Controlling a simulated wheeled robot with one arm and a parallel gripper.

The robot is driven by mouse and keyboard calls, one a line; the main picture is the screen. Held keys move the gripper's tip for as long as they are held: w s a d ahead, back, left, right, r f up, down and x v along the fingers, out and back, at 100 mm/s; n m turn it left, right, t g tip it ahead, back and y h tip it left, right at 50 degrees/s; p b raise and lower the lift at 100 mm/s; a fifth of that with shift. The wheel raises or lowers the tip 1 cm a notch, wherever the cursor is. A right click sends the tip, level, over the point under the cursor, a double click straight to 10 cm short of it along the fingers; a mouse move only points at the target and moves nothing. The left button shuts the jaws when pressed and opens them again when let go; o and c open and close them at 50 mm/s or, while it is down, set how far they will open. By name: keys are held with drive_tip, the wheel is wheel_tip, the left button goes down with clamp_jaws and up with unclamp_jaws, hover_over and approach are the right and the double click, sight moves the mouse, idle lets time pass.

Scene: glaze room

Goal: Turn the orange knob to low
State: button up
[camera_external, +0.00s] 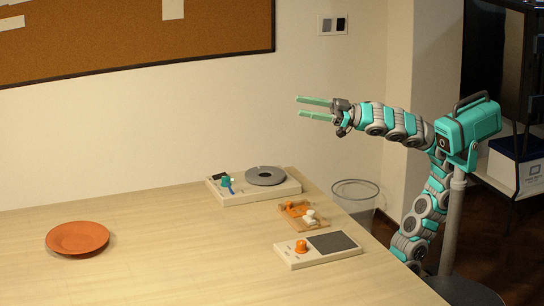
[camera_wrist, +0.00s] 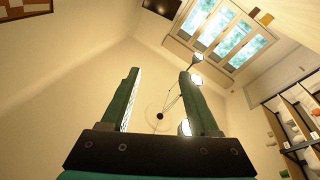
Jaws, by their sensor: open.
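An orange knob (camera_external: 301,246) stands on the left part of a white panel (camera_external: 285,260) with a dark square pad, near the table's right edge in the external view. Its setting is too small to read. My gripper (camera_external: 315,107) is raised well above the table, behind and above the knob, with its two green fingers apart and pointing left. Nothing is between them. In the wrist view my gripper (camera_wrist: 157,85) is also open and empty, facing the walls, ceiling and windows; the knob is not in that view.
Behind the panel are a small wooden board (camera_external: 296,222) with orange and white pieces, and a white unit (camera_external: 228,196) with a teal knob and a grey disc (camera_external: 265,176). An orange plate (camera_external: 77,238) lies at left. A wire bin (camera_external: 355,193) stands beyond the table (camera_external: 180,270), whose middle is clear.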

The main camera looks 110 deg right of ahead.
drive_tip(key=a+r+n+t+y+b, duration=0.35)
drive_tip(key=a+r+n+y, duration=0.5)
drive_tip(key=n, duration=0.45)
drive_tip(key=w+a+f+n+g+y+b, duration=0.1)
drive_tip(key=a+n+g+y, duration=0.2)
drive_tip(key=a+n+y, duration=0.4)
drive_tip(key=a+f+n+g+y+b, duration=0.25)
drive_tip(key=n+y, duration=0.25)
drive_tip(key=n, duration=0.4)
drive_tip(key=n+g+h+b, duration=0.1)
drive_tip(key=n+g+h, duration=0.7)
drive_tip(key=n, duration=0.6)
approach(302, 241)
drive_tip(key=shift+w+d+f+g+y, duration=0.1)
drive_tip(key=shift+w+f+g+y, duration=0.05)
drive_tip(key=shift+w+g+y, duration=0.4)
drive_tip(key=shift+t, duration=0.25)
drive_tip(key=x, duration=0.8)
drive_tip(key=shift+f+b, duration=0.15)
drive_tip(key=shift+b, duration=0.2)
drive_tip(key=shift+c, duration=0.4)
